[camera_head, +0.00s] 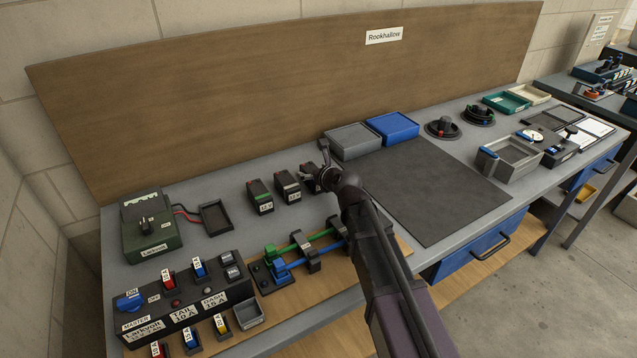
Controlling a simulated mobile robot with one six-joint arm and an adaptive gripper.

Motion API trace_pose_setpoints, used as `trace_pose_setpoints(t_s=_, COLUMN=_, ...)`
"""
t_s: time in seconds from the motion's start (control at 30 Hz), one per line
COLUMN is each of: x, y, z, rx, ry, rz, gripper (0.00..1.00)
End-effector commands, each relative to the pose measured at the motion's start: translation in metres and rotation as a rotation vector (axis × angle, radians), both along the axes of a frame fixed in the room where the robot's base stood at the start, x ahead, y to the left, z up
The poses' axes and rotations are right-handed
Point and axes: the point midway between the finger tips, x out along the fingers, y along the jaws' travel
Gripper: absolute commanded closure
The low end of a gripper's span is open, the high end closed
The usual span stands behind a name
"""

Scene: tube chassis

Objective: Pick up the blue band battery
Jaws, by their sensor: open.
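Three dark box-shaped batteries stand in a row on the grey bench: a left one (260,197) with a green band, a middle one (287,191) with a pale label, and a right one (308,175). No blue band can be made out on any of them; the right one is partly covered by my gripper. My gripper (324,158) is open, above and beside the right battery, with its fingers towards the back of the bench. I cannot tell whether it touches that battery.
A green charger box (150,228) and small black tray (216,217) are at left. A switch panel (190,308) and a blue-and-green tube fixture (300,252) are in front. Grey (352,141) and blue (392,127) bins stand behind a bare dark mat (430,190).

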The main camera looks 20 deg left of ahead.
Motion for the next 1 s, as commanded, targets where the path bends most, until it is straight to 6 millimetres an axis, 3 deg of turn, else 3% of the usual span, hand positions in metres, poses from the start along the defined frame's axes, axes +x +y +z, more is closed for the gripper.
trace_pose_setpoints(t_s=0.67, x=0.0036, y=0.0061, z=-0.0026, rx=0.0, ry=0.0, rz=0.001, gripper=0.0)
trace_pose_setpoints(t_s=1.0, x=0.0035, y=0.0064, z=-0.0026, rx=0.0, ry=0.001, rz=0.002, gripper=0.98)
